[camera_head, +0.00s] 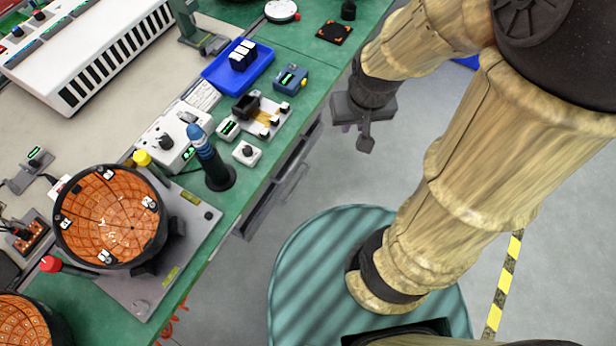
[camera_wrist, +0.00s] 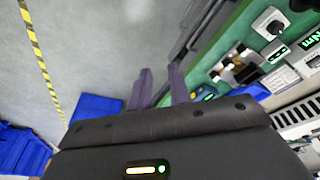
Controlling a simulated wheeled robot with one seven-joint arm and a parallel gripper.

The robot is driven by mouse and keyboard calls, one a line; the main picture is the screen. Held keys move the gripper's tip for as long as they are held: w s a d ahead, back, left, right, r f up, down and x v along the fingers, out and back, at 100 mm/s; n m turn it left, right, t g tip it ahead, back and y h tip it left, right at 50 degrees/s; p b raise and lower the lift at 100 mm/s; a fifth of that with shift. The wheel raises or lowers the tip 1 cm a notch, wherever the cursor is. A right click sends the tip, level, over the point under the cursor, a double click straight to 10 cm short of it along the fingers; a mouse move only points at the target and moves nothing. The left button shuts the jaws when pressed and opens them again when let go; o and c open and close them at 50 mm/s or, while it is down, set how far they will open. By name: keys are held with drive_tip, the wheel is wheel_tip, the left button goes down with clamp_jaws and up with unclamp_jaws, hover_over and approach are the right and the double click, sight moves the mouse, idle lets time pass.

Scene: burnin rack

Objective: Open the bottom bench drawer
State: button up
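The bench drawers (camera_head: 278,188) show as dark grey fronts with bar handles under the green bench edge, seen steeply from above. The bench top hides much of them, and I cannot tell which front is the bottom one or whether it is fully shut. In the wrist view, long grey drawer parts (camera_wrist: 192,42) run along the bench side, beyond the fingers. My gripper (camera_head: 358,136) is beside the bench, to the right of the drawers and apart from them in the head view. In the wrist view, its two fingers (camera_wrist: 161,82) stand apart with nothing between them.
Blue bins (camera_wrist: 95,107) stand on the floor in the wrist view.

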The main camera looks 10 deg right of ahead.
sight(299, 180)
drive_tip(key=shift+d, duration=0.1)
drive_tip(key=w+d+f+n+g+y+b, duration=0.1)
drive_tip(key=f+n+y+b, duration=0.4)
drive_tip(key=f+n, duration=0.7)
drive_tip(key=w+d+f+n+g+y+b, duration=0.2)
drive_tip(key=w+f+n+y+b, duration=0.3)
drive_tip(key=f+n+b, duration=0.5)
drive_tip(key=w+d+f+n+g+y+b, duration=0.1)
drive_tip(key=w+f+n+y+b, duration=0.3)
drive_tip(key=f+n, duration=0.9)
wheel_tip(299, 180, down, 2)
drive_tip(key=d+y+b, duration=0.1)
drive_tip(key=y+b, duration=0.1)
drive_tip(key=b, duration=0.1)
drive_tip(key=shift+d+f+n+g+b, duration=0.25)
drive_tip(key=shift+d+n+g+b, duration=0.05)
drive_tip(key=shift+n+b, duration=0.1)
drive_tip(key=shift+s+a, duration=0.1)
drive_tip(key=shift+a, duration=0.05)
drive_tip(key=b+x, duration=0.3)
drive_tip(key=x, duration=1.4)
drive_tip(key=shift+a+r, duration=0.15)
